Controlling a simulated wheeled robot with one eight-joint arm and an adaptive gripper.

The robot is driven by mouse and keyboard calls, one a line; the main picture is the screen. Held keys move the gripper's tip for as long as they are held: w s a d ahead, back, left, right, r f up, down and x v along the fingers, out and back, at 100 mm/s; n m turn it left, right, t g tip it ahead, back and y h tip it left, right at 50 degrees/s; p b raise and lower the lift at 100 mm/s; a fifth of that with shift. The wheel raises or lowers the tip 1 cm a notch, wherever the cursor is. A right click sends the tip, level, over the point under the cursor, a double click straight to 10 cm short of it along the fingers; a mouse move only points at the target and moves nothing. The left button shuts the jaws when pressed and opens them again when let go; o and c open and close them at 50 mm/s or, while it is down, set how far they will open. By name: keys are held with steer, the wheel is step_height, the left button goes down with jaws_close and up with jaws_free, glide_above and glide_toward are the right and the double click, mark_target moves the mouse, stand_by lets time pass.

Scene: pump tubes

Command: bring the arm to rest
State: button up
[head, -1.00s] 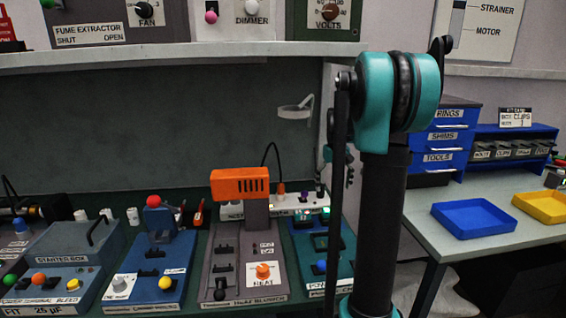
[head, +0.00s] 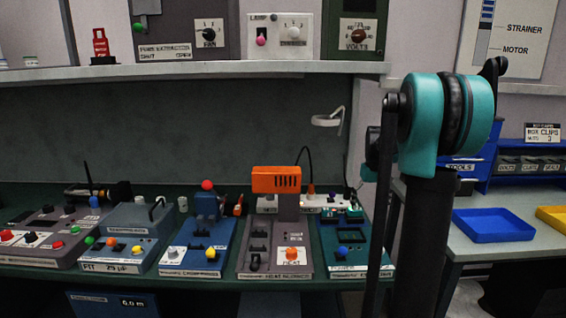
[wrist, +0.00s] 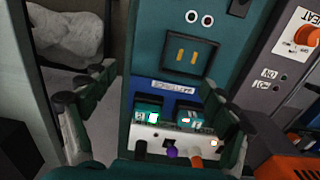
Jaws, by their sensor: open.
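My gripper (wrist: 158,82) shows in the wrist view with its dark fingers spread wide at left and right. Nothing is between them. Below them lie a teal device (wrist: 222,30) with a dark window, and a white strip (wrist: 172,142) with lit teal blocks and a purple knob. In the head view my teal and black arm stands upright at the right, its elbow high. My gripper is mostly hidden behind the arm there, over the right end of the bench. The teal device also shows in the head view (head: 333,258).
An orange-topped heat blower (head: 277,180) stands left of the teal device, and a blue device (head: 192,255) further left. A shelf (head: 200,70) with control boxes runs above. A blue tray (head: 493,226) sits on the right table.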

mark_target(344, 249)
steer(key=s+a+f+t, duration=0.2)
steer(key=s+a, duration=0.1)
steer(key=s, duration=0.1)
steer(key=s+a+f+t, duration=0.2)
steer(key=s+a, duration=0.2)
steer(key=s, duration=0.1)
steer(key=s+a+f+t, duration=0.2)
steer(key=s+a+t, duration=0.1)
steer(key=s+a, duration=0.1)
steer(key=shift+s+a+f, duration=0.15)
steer(key=shift+s+f, duration=0.2)
steer(key=shift+s, duration=0.35)
steer(key=s+f+g, duration=0.2)
steer(key=s+f, duration=0.4)
steer(key=s, duration=0.5)
steer(key=shift+s+f, duration=0.3)
steer(key=shift+f, duration=0.1)
steer(key=shift+a, duration=0.1)
